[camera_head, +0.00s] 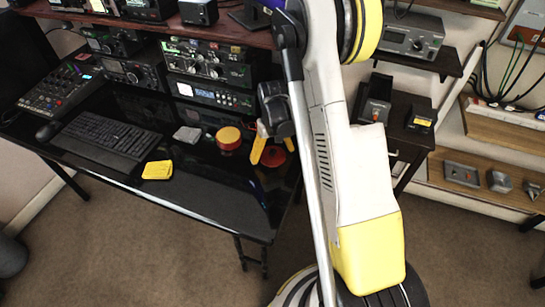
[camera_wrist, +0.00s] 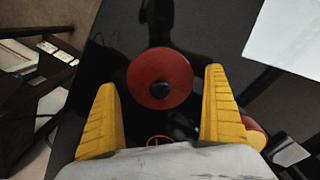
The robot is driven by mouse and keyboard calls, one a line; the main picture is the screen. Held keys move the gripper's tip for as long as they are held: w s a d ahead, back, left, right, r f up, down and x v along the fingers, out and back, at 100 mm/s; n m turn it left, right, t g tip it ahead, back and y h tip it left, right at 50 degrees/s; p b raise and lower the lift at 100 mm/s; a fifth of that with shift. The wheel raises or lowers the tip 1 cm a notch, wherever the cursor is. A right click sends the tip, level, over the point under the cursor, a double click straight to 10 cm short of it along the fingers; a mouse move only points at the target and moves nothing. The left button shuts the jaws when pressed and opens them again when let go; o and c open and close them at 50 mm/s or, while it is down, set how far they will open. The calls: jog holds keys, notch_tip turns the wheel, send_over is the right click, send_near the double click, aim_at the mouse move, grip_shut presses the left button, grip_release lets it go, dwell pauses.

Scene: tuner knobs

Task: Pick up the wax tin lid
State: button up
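A round red disc with a black knob at its centre, which looks like the wax tin lid (camera_wrist: 143,86), lies on the black desk in the wrist view. In the head view the red lid (camera_head: 273,157) shows partly between my yellow fingers. My gripper (camera_head: 274,147) is open above it and holds nothing. In the wrist view my gripper (camera_wrist: 161,82) has one finger on each side of the lid, with gaps between. A red round tin with a yellow top (camera_head: 229,137) stands just left of my gripper; part of it (camera_wrist: 256,133) shows behind the right finger in the wrist view.
The glossy desk (camera_head: 215,195) is clear in front. A yellow item (camera_head: 157,170), a small grey box (camera_head: 187,134) and a keyboard (camera_head: 107,134) lie to the left. Radio units (camera_head: 210,62) stand behind, under a shelf. A dark side table (camera_head: 408,135) stands at right.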

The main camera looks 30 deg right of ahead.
jog(key=c, duration=0.9)
